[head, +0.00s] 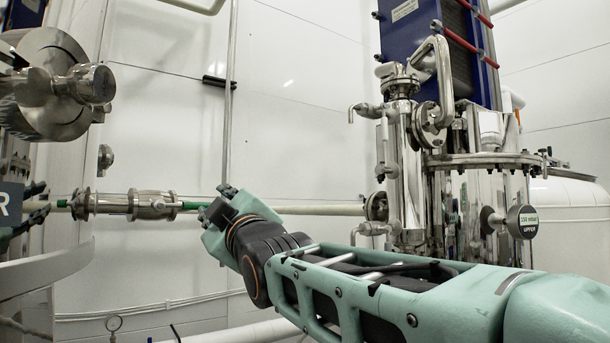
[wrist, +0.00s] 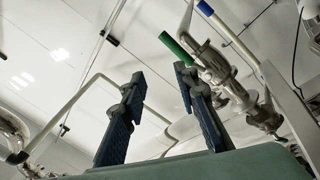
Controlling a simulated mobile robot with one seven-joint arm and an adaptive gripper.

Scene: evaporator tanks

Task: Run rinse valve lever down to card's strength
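My gripper (wrist: 158,75) is open in the wrist view, its two dark fingers wide apart with nothing between them. A green lever (wrist: 176,46) on a metal valve (wrist: 222,72) shows just beyond the right fingertip; whether they touch is unclear. In the head view my gripper (head: 214,212) is beside the right end of a steel valve assembly (head: 138,204) on a horizontal pipe. A green piece (head: 192,206) shows there, partly hidden by my gripper. No card with a readable strength is in view.
A vertical pipe (head: 229,95) rises behind my gripper. The white wall behind is mostly bare.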

